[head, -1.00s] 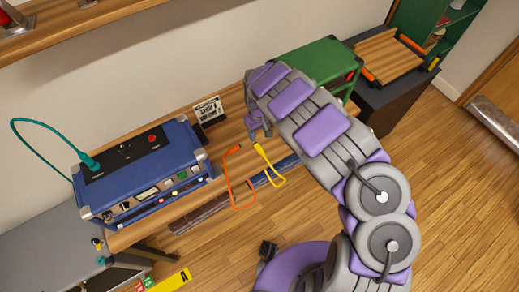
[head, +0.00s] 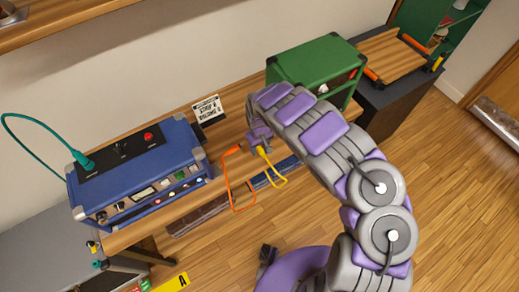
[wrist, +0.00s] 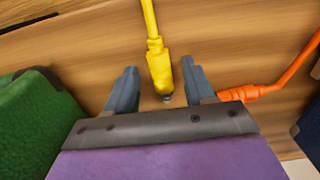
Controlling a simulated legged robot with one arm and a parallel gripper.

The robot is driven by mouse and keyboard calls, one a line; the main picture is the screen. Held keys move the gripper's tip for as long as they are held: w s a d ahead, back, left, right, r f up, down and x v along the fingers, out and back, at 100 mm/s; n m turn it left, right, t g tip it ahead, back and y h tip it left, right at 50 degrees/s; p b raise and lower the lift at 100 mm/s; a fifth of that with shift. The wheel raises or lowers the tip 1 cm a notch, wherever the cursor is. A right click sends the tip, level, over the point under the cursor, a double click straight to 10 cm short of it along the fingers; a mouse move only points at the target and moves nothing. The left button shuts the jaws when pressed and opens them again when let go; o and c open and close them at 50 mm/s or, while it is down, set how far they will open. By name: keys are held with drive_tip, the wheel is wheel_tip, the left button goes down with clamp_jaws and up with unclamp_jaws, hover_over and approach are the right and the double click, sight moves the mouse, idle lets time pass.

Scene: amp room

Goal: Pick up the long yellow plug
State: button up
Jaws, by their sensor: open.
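The long yellow plug (wrist: 160,70) lies on the wooden bench top, its cable running away toward the top of the wrist view. In the head view its yellow cable (head: 276,181) loops over the bench's front edge, and the plug's body is partly hidden by my gripper. My gripper (wrist: 160,75) is open, with one finger on each side of the plug's metal-tipped end. I see a gap on both sides. In the head view my gripper (head: 260,140) is low over the bench.
An orange plug and cable (head: 230,178) lie just left of the yellow one. A blue amp (head: 140,165) stands to the left, a green amp (head: 318,62) to the right. A small sign (head: 208,110) stands behind. The bench (head: 185,208) front edge is near.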

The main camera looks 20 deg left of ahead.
drive_tip(key=shift+a, duration=0.25)
drive_tip(key=shift+c, duration=1.2)
drive_tip(key=shift+d, duration=0.15)
clamp_jaws()
drive_tip(key=shift+r, duration=0.1)
